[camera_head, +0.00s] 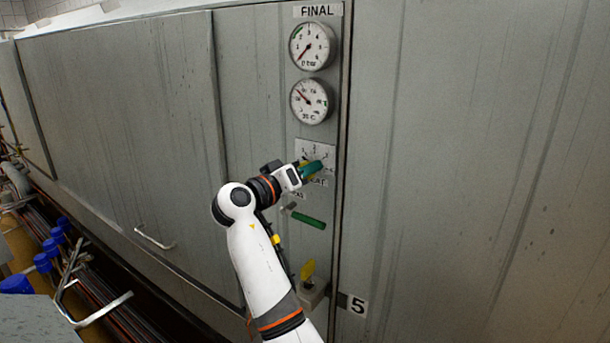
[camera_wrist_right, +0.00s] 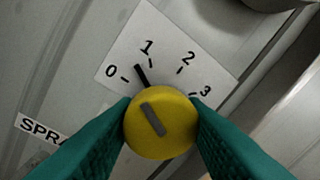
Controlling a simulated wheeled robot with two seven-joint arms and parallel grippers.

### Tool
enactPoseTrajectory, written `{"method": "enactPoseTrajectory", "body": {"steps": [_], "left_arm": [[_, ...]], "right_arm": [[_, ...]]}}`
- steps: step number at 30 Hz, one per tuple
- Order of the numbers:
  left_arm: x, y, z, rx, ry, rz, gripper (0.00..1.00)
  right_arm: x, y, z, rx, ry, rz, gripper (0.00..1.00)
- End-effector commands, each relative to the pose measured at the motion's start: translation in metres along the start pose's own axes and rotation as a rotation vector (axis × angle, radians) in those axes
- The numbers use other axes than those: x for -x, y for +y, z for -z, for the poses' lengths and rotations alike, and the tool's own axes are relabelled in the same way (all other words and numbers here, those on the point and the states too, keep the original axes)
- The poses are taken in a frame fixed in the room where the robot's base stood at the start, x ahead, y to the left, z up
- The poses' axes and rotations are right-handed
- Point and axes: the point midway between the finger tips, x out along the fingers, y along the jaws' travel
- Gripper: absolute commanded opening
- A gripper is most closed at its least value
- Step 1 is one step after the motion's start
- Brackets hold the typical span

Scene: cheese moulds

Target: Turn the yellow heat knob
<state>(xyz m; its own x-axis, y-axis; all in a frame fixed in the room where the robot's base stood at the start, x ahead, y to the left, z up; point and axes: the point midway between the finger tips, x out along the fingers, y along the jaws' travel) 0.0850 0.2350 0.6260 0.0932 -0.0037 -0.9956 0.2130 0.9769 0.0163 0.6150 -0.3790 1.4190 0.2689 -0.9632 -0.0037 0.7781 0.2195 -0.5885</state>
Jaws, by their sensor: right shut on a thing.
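The round yellow heat knob (camera_wrist_right: 161,140) fills the lower middle of the right wrist view, with a grey bar across its face. Its black pointer (camera_wrist_right: 140,75) points between 0 and 1 on the white dial plate (camera_wrist_right: 185,45), which is marked 0 to 3. My right gripper (camera_wrist_right: 163,122) is shut on the knob, one green finger on each side. In the head view the right gripper (camera_head: 312,169) is at the dial plate (camera_head: 316,149) on the cabinet front and mostly hides the knob. My left gripper is not in view.
Two round gauges (camera_head: 312,46) (camera_head: 311,101) sit above the dial under the FINAL label. A green handle (camera_head: 308,220) is just below the gripper. A yellow part (camera_head: 308,268) sits lower down. A metal door handle (camera_head: 153,238) is left. The panel to the right is bare.

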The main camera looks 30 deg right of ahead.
Motion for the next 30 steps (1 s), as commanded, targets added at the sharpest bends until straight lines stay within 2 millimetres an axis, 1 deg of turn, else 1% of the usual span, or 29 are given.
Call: {"method": "enactPoseTrajectory", "body": {"steps": [1,5,8,12,15,21,30], "left_arm": [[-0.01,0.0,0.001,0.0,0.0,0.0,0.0],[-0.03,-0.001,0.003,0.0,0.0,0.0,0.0],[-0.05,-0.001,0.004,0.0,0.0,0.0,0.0],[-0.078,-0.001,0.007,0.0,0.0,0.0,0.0],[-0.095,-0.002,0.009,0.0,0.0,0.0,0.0],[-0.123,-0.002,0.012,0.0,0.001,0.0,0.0],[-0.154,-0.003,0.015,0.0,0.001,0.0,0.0]], "right_arm": [[0.0,0.003,0.004,-0.021,0.003,-0.003,0.15],[0.0,0.004,0.006,-0.091,0.009,-0.008,0.15],[0.001,0.005,0.007,-0.165,0.015,-0.014,0.15],[0.0,0.006,0.007,-0.29,0.027,-0.023,0.15],[0.001,0.006,0.007,-0.383,0.036,-0.031,0.15],[0.0,0.004,0.005,-0.571,0.056,-0.043,0.15],[0.001,0.003,0.003,-0.853,0.084,-0.065,0.15]]}}
